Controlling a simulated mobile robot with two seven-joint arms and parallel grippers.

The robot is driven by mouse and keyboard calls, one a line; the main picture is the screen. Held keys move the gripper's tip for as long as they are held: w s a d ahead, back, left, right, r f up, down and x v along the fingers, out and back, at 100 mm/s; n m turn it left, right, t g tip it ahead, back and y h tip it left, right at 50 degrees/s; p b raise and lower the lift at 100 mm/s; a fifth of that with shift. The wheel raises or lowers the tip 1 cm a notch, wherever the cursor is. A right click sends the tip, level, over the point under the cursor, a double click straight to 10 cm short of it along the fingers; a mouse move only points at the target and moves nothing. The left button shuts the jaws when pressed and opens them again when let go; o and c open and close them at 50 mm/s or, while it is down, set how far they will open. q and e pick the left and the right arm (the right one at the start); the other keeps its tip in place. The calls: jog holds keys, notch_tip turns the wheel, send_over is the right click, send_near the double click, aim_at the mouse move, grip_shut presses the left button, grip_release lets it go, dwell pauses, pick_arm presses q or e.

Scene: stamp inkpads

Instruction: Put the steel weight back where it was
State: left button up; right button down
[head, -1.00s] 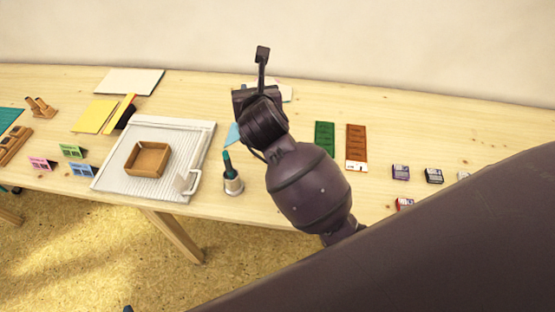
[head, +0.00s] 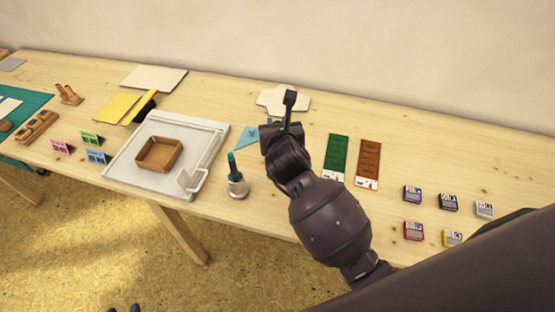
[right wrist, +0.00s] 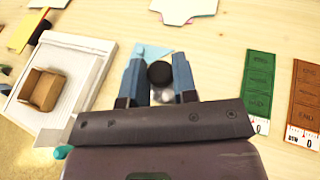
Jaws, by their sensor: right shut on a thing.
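In the right wrist view, my right gripper (right wrist: 159,82) is shut on the steel weight (right wrist: 160,74). The weight shows a round black knob on top, with a small shiny part of its body below. In the head view, the right gripper (head: 281,127) hangs over the back middle of the table, near a light-blue triangular sheet (head: 249,138). The weight is hidden or too small to make out there. Two dark tips at the head view's bottom edge may be my left gripper (head: 123,309); their state is unclear.
Green (head: 336,155) and brown (head: 368,160) strips lie right, then several small inkpads (head: 412,194). A pale cut-out sheet (head: 270,98) lies behind the gripper.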

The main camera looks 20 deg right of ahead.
jog(key=shift+f+b, duration=1.45)
jog(key=shift+f, duration=4.9)
jog(key=shift+r, duration=0.1)
jog(key=shift+f, duration=0.2)
jog(key=c, duration=0.9)
grip_release()
jog(key=shift+c, duration=0.2)
jog(key=shift+o, duration=0.2)
jog(key=shift+r, duration=0.15)
